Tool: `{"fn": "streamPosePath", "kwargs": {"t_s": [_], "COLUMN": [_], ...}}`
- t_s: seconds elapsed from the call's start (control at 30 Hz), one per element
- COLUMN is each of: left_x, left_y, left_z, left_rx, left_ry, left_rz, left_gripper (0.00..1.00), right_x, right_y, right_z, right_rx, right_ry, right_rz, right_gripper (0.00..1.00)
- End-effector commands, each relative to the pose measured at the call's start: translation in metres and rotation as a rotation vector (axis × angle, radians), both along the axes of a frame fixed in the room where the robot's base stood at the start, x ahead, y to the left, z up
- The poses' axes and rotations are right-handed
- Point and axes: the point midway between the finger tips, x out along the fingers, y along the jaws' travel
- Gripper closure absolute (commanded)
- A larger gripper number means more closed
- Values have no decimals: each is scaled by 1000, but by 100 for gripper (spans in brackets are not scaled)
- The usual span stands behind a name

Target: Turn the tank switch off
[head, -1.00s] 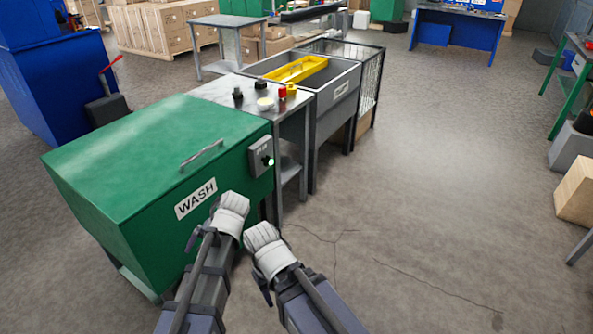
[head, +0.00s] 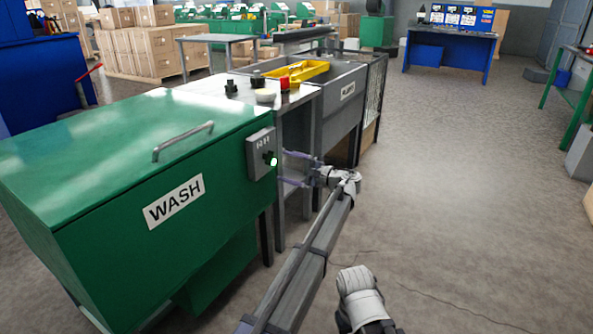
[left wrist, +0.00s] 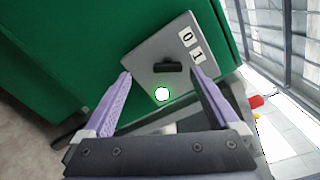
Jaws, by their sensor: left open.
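The tank switch is a black knob (left wrist: 168,67) on a grey box (head: 259,150) fixed to the front of the green WASH tank (head: 100,150). A lit green lamp (left wrist: 162,94) sits beside the knob. Labels 0 and 1 (left wrist: 191,47) are on the box; which one the knob points at I cannot tell. My left gripper (head: 284,167) is open and empty, its fingers pointing at the box. In the left wrist view its fingertips (left wrist: 160,76) lie either side of the knob, apparently not touching it. My right gripper (head: 358,285) is low in the head view, its fingers hidden.
A steel table (head: 243,97) with small black, red and yellow items stands just past the tank. Beyond it is a grey sink (head: 345,78) with a yellow tray (head: 303,70). The floor (head: 450,160) to the right is clear.

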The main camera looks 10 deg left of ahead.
Motion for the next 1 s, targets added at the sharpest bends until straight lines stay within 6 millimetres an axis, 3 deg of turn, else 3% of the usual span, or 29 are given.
{"fn": "streamPosePath", "kwargs": {"t_s": [0.07, 0.47, 1.0], "left_x": [8, 12, 35], "left_y": [0, 8, 72], "left_z": [-4, -1, -1], "left_rx": [25, 39, 38], "left_ry": [2, 2, 2], "left_rz": [-1, -1, -2], "left_gripper": [5, 5, 5], "right_x": [0, 0, 0], "right_y": [0, 0, 0], "right_z": [-9, -9, -9], "right_rx": [0, 0, 0], "right_ry": [0, 0, 0], "right_rz": [1, 1, 0], "right_gripper": [50, 50, 50]}}
